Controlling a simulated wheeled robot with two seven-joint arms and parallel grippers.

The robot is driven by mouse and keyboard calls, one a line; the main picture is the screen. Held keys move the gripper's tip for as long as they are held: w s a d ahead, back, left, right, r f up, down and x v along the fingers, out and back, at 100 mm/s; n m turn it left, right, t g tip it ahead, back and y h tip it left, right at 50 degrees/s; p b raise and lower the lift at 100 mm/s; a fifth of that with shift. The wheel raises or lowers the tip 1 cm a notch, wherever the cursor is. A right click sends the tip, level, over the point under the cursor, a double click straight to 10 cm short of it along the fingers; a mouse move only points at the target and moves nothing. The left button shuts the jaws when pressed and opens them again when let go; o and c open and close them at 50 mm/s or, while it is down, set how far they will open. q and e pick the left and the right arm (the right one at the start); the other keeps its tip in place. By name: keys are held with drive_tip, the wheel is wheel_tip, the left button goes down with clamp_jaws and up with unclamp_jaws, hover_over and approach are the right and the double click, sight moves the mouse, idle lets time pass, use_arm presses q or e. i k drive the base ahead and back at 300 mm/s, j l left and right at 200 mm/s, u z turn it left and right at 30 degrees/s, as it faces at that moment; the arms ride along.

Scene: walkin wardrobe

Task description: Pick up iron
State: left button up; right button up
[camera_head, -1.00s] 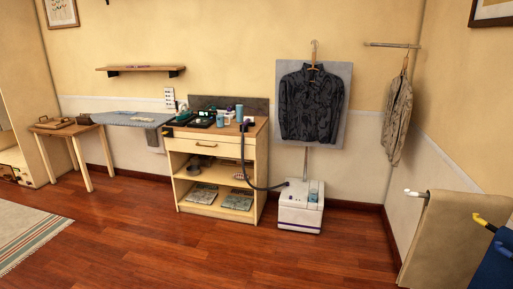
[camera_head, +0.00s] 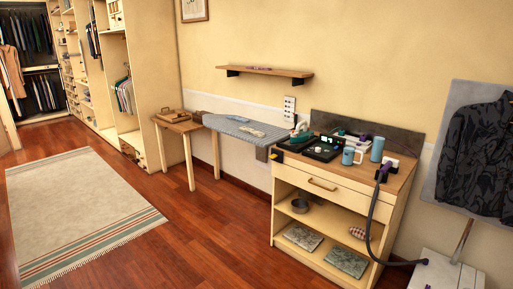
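The iron (camera_head: 301,132), white and teal, stands on the left part of the wooden cabinet's top (camera_head: 394,176), close to the ironing board (camera_head: 235,126). A dark tray (camera_head: 323,148) with small items lies just right of it. Neither of my grippers shows in the head view, so I cannot see whether they hold anything.
The white steamer base (camera_head: 445,272) stands at the lower right. A small wooden table (camera_head: 179,125) is beyond the board. The red-brown floor (camera_head: 190,225) before the cabinet is clear, with a rug (camera_head: 80,205) at left.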

sight(304, 136)
drive_tip(key=i+u, duration=0.25)
drive_tip(key=i, duration=2.15)
drive_tip(key=i+l+z, duration=0.1)
drive_tip(key=i+z, duration=0.35)
drive_tip(key=i, duration=0.2)
drive_tip(key=i+j+z, duration=0.1)
drive_tip(key=i+z, duration=0.3)
drive_tip(key=i, duration=0.2)
drive_tip(key=i+j+z, duration=0.3)
drive_tip(key=i+z, duration=0.15)
drive_tip(key=i, duration=0.15)
